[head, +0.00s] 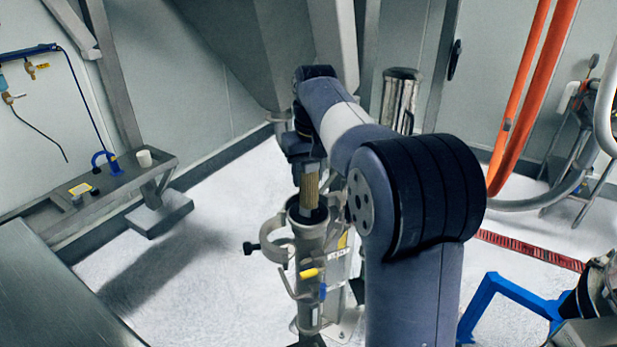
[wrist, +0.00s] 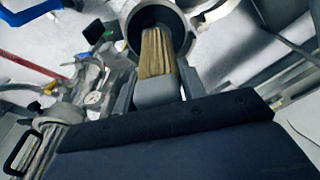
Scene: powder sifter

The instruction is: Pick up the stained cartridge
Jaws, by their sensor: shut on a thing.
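The stained cartridge (head: 309,188) is a tan-brown pleated cylinder with a pale end cap. It stands upright at the mouth of a grey metal housing tube (head: 310,245) in the head view. In the wrist view the cartridge (wrist: 153,52) runs from my gripper (wrist: 157,88) into the dark round opening of the housing (wrist: 119,12). Its lower end is hidden there; how deep it sits I cannot tell. My gripper (head: 309,163) is above the housing, shut on the cartridge's pale cap.
A side bench (head: 110,188) with a pale cup (head: 144,158) and a blue clamp (head: 103,160) is at the left. A blue frame (head: 510,297) stands at the lower right. A hopper (head: 275,45) hangs close behind my arm.

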